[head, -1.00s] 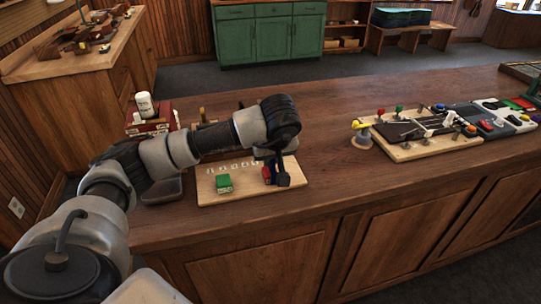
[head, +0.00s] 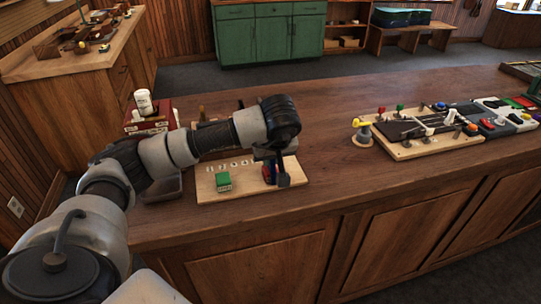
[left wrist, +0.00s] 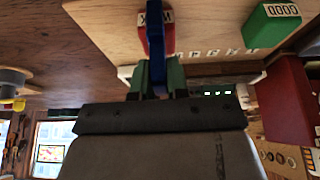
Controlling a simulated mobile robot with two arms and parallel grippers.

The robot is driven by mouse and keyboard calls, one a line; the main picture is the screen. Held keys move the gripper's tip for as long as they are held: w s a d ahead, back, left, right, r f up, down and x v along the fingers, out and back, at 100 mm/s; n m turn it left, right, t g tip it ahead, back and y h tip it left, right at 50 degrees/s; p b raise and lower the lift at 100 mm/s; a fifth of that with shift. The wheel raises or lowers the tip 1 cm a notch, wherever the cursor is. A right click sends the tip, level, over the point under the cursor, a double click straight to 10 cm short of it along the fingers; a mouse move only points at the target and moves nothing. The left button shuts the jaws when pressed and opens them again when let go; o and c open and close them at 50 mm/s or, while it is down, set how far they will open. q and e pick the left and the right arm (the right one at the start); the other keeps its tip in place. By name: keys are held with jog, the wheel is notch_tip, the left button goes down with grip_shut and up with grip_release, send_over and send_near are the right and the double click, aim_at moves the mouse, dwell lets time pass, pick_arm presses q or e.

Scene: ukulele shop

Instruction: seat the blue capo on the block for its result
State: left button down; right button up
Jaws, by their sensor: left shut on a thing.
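My left gripper (head: 276,173) is at the right end of a pale wooden board (head: 240,193). In the left wrist view the gripper (left wrist: 157,80) has its green fingers shut on the blue capo (left wrist: 157,65), a narrow upright piece. The capo overlaps a red block (left wrist: 142,38) with a white label, partly hidden behind it. I cannot tell whether capo and block touch. A green block (head: 223,181) stands on the board to the left; in the left wrist view it (left wrist: 270,25) reads GOOD. My right gripper is not in view.
Small white marks run along the board. A red box with a white bottle (head: 144,102) stands behind, to the left. A board with a ukulele neck and pegs (head: 415,132) lies to the right. The counter (head: 325,150) between the boards is clear.

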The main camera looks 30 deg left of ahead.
aim_at(273, 161)
pick_arm(q)
jog(key=shift+f, duration=0.2)
jog(key=c, duration=1.4)
grip_release()
jog(key=shift+p+v, duration=1.65)
jog(key=shift+v, duration=0.95)
jog(key=p+v, duration=0.3)
jog(key=v, duration=0.3)
jog(key=shift+d+f, duration=0.1)
jog(key=shift+f, duration=0.05)
